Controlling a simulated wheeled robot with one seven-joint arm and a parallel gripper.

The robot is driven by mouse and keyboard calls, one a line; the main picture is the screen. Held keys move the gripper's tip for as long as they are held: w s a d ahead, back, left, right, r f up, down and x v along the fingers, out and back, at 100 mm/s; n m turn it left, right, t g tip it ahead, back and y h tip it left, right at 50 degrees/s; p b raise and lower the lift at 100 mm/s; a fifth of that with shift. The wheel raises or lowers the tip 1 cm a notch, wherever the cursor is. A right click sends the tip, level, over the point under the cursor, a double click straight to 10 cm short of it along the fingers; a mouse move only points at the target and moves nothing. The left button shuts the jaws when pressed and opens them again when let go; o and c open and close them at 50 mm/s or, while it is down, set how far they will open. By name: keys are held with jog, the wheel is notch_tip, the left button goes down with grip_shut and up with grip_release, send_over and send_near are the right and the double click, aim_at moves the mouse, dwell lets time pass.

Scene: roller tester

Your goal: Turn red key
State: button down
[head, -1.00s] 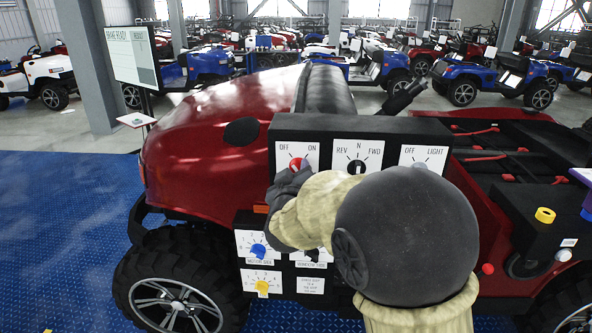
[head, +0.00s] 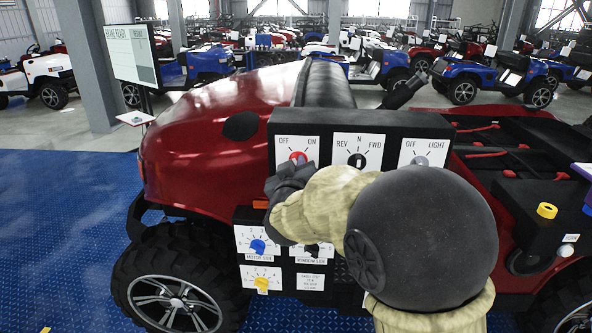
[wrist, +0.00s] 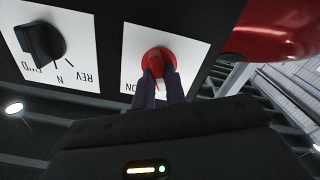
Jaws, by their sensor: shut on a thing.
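The red key (head: 298,157) is a round red knob on a white OFF/ON plate, at the left of the black control panel (head: 330,127). My gripper (head: 290,172) is at the key from below, its dark fingers mostly covered by my own wrist in the head view. In the wrist view the two fingers (wrist: 161,84) are shut on the red key (wrist: 158,56), one on each side of its raised grip. The word ON shows beside the fingers there; OFF is hidden. The exact angle of the key is hard to tell.
A black REV/N/FWD knob (head: 357,161) and a grey LIGHT knob (head: 421,160) sit to the right. Below are a blue knob (head: 257,247) and a yellow knob (head: 262,283). A display (head: 134,57) stands at the far left.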

jog(key=shift+d+f+m+b, duration=0.1)
jog(key=shift+m+b, duration=2.35)
jog(key=shift+m, duration=0.65)
jog(key=shift+d+m+b, duration=0.1)
jog(key=shift+m+b, duration=2.35)
jog(key=shift+m, duration=0.65)
jog(key=c, duration=1.4)
grip_release()
jog(key=shift+c, duration=0.2)
jog(key=shift+s, duration=0.15)
jog(key=s+b, duration=0.2)
jog(key=s, duration=1.5)
jog(key=shift+a, duration=0.3)
